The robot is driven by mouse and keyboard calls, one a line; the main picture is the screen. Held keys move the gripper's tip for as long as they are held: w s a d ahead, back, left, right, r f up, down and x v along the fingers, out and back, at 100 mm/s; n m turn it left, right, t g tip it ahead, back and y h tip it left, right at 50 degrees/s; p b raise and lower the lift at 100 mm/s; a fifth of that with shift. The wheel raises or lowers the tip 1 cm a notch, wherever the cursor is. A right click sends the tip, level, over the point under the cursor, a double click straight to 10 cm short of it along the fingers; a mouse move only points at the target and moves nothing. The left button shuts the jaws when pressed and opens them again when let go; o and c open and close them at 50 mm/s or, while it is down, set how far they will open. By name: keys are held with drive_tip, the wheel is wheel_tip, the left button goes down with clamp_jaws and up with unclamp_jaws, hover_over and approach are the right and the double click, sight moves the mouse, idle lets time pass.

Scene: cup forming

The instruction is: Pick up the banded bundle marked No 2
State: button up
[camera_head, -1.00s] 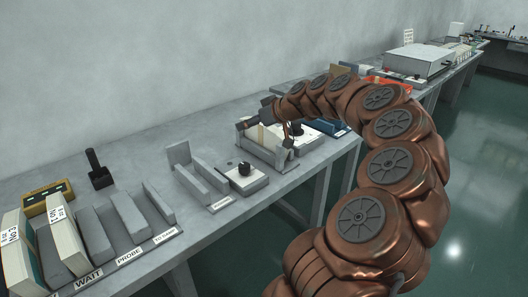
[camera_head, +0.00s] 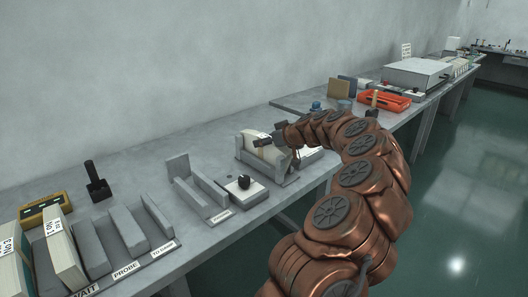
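A cream bundle (camera_head: 256,149) with a tan band stands in a grey holder (camera_head: 265,171) at the middle of the bench. No number on it can be read from here. My gripper (camera_head: 279,147) is at this bundle, with one dark finger at its far side and another part at its right side. Whether the fingers press on it is too small to tell. Two more cream bundles stand in the rack at the lower left, an edge one (camera_head: 10,262) and one beside it (camera_head: 63,250). Their labels look turned, and I cannot read their numbers surely.
A small block with a black knob (camera_head: 244,183) stands left of the holder. A black upright tool (camera_head: 97,182) and a yellow device (camera_head: 45,203) are behind the rack. An orange tray (camera_head: 384,103) lies farther right.

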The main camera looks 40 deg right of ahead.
drive_tip(key=shift+w+f, duration=0.25)
drive_tip(key=shift+w, duration=0.2)
clamp_jaws()
idle(0.3)
